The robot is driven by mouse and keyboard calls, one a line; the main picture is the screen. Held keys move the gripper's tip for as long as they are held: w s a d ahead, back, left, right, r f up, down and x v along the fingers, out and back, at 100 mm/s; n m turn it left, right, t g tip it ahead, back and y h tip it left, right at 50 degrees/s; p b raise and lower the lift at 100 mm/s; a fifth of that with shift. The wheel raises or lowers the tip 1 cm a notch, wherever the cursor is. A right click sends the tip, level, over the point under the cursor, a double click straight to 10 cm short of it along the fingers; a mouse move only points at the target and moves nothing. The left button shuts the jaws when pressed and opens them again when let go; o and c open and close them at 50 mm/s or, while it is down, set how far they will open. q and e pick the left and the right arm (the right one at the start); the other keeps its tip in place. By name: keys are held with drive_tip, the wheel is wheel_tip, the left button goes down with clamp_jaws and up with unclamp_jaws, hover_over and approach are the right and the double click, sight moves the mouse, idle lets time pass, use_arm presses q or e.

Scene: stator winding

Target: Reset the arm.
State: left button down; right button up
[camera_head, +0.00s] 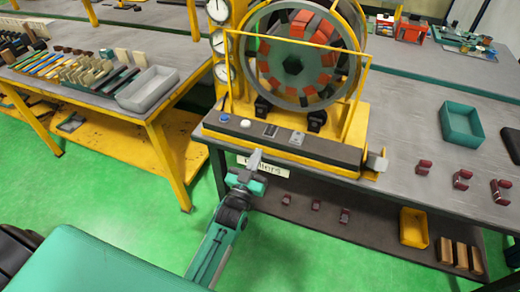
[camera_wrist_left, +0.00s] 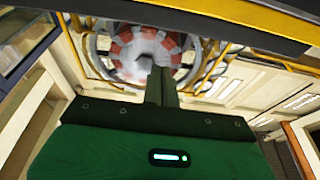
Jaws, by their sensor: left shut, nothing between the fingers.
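My left gripper (camera_head: 256,160) is in front of the workbench's front edge, just below the yellow machine base in the head view. Its fingers are together and empty, pointing up toward the machine. In the left wrist view the closed fingers (camera_wrist_left: 161,86) stand up in the middle, with the round stator (camera_wrist_left: 125,48) behind them. The stator (camera_head: 320,78) also shows in the head view, with red and dark segments inside a grey ring in a yellow frame. My right gripper is in neither view.
The workbench (camera_head: 400,182) carries a teal bin (camera_head: 461,123) and several dark red parts. Its lower shelf holds a yellow bin (camera_head: 413,228). A second table at left holds tools and a grey tray (camera_head: 148,88). Green floor (camera_head: 120,190) is open between them.

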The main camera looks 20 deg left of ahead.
use_arm(q)
drive_tip(key=shift+s+f, duration=0.1)
idle(0.5)
drive_tip(key=s+f+g, duration=0.3)
drive_tip(key=s+f, duration=0.2)
drive_tip(key=f, duration=0.8)
drive_tip(key=s+d+f+m+g, duration=0.1)
drive_tip(key=s+f+g, duration=0.3)
drive_tip(key=f, duration=0.8)
drive_tip(key=s+f+g, duration=0.3)
drive_tip(key=s+f, duration=0.2)
drive_tip(key=f, duration=0.8)
drive_tip(key=s+a+f+g, duration=0.2)
drive_tip(key=s+f, duration=0.4)
drive_tip(key=s, duration=0.6)
drive_tip(key=s+a+f+g, duration=0.3)
drive_tip(key=s+f, duration=0.4)
drive_tip(key=s, duration=0.5)
drive_tip(key=s+a+f+m+g, duration=0.1)
drive_tip(key=s+f+g, duration=0.4)
drive_tip(key=s, duration=0.6)
wheel_tip(320, 180, down, 2)
drive_tip(key=shift+s+a+f+y, duration=0.1)
drive_tip(key=shift+s+a+y, duration=0.3)
drive_tip(key=shift+a, duration=0.35)
